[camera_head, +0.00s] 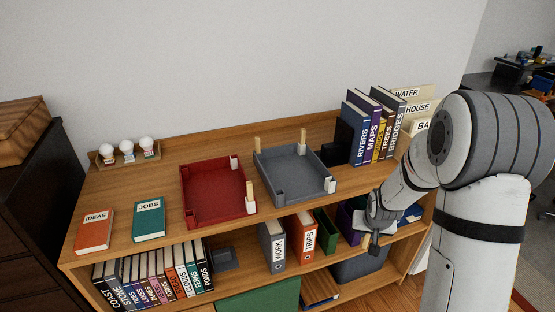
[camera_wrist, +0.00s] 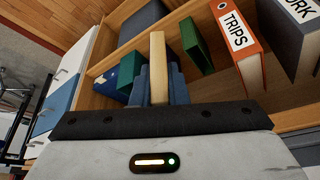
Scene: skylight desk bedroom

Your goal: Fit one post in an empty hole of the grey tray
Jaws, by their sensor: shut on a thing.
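The grey tray (camera_head: 292,188) sits on the shelf top, left of my arm. My gripper (camera_head: 374,242) is in front of the shelf unit, below the top's front edge and right of the tray. In the wrist view, its blue fingers are shut on a pale wooden post (camera_wrist: 158,62), which sticks out beyond the fingertips.
A red tray (camera_head: 203,200) with pale posts stands left of the grey one. Upright books (camera_head: 360,130) and a dark block stand to its right. Two flat books (camera_head: 149,218) lie at left. The top's front strip is partly clear.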

